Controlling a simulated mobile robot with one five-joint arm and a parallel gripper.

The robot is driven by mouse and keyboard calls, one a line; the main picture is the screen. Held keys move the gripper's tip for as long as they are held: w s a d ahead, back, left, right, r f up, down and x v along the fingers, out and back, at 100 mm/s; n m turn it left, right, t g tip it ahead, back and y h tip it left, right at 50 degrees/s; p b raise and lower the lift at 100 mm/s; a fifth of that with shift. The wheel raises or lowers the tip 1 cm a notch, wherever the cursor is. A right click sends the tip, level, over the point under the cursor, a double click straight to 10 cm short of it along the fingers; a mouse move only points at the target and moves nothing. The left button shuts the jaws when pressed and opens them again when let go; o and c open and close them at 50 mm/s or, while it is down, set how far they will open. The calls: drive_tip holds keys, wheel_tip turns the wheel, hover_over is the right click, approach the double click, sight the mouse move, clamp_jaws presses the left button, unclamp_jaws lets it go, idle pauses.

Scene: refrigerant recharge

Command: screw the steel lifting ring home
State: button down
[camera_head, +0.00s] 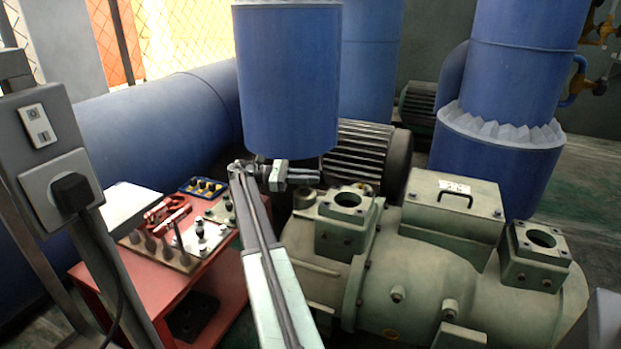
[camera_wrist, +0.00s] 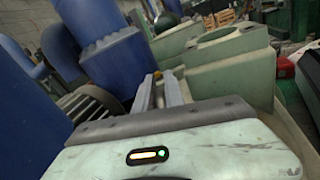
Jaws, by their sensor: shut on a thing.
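My gripper (camera_head: 318,175) is at the end of my arm, left of and above the near flanged port (camera_head: 347,203) of the pale green compressor (camera_head: 415,262). In the wrist view the two grey fingers of my gripper (camera_wrist: 160,80) are close together, pointing away over the pale green casting (camera_wrist: 225,60). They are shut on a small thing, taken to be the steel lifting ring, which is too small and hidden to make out. I cannot tell whether it touches the compressor. No threaded hole for it can be made out.
A red cart (camera_head: 232,275) at left carries a wooden rack, red pliers-like tool (camera_head: 167,212) and small fittings. A handled box (camera_head: 452,200) and second port (camera_head: 538,240) rise at right.

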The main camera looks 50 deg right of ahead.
drive_tip(key=shift+w+d+r, duration=0.1)
drive_tip(key=shift+d, duration=0.1)
drive_tip(key=c, duration=1.6)
unclamp_jaws()
drive_tip(key=shift+o, duration=0.6)
drive_tip(key=shift+a, duration=0.1)
